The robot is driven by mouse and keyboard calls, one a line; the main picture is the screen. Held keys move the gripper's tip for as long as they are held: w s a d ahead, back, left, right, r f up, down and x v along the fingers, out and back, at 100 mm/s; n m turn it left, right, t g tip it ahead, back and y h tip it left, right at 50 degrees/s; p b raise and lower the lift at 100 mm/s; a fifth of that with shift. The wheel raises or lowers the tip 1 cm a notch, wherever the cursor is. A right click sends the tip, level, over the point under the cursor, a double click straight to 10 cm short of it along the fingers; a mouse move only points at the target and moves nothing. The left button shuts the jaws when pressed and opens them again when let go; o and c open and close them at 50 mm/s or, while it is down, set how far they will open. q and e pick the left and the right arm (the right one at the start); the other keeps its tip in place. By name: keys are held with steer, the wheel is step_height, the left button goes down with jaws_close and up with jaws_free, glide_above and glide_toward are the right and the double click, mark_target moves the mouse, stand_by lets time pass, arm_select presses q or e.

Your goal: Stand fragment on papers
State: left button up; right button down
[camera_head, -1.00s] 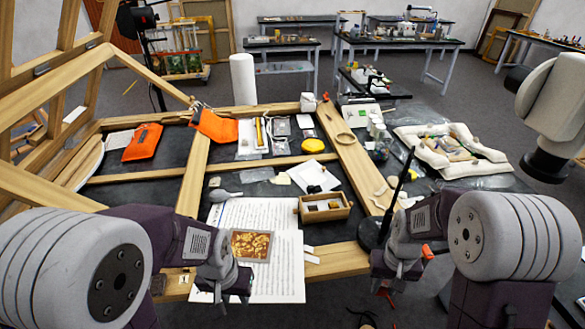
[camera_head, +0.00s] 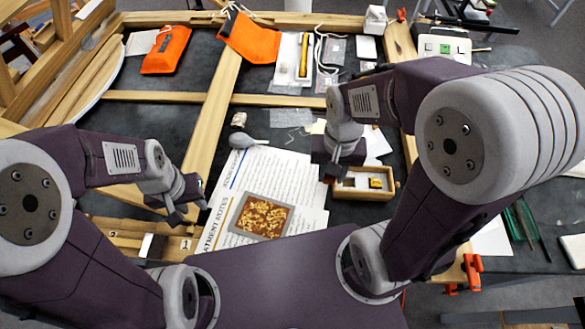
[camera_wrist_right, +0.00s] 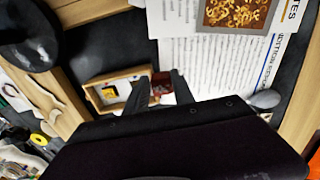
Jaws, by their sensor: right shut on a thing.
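The printed papers (camera_head: 275,178) lie flat at the middle of the worktable, with a picture of gold pattern (camera_head: 262,217) on them. They also show at the top of the right wrist view (camera_wrist_right: 205,65). My right gripper (camera_head: 331,177) is over the right edge of the papers, beside the small wooden box. In the right wrist view its fingers (camera_wrist_right: 160,88) are shut on a small reddish-brown fragment (camera_wrist_right: 161,84); the fingers hide part of it. In the head view the fragment is hidden by my gripper. My left gripper (camera_head: 186,212) is empty, left of the papers, with its fingers apart.
The small wooden box (camera_head: 365,194) with a yellow item stands right of the papers. A grey bulb blower (camera_head: 247,140) lies at their top edge. Orange pouches (camera_head: 166,50) and tools lie farther back. Wooden frame bars (camera_head: 213,110) cross the dark tabletop.

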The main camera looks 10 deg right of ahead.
steer(key=w+a+f, duration=0.4)
steer(key=w, duration=0.1)
steer(key=w+a+f, duration=0.2)
steer(key=w, duration=0.1)
steer(key=shift+a+f, duration=0.1)
steer(key=shift+a, duration=0.05)
steer(key=shift+s+f, duration=0.1)
step_height(320, 180, down, 3)
steer(key=shift+w+f, duration=0.2)
steer(key=shift+f, duration=0.25)
arm_select(q)
steer(key=shift+w+f, duration=0.3)
steer(key=shift+w, duration=0.05)
steer(key=shift+s, duration=0.1)
arm_select(e)
steer(key=shift+s, duration=0.15)
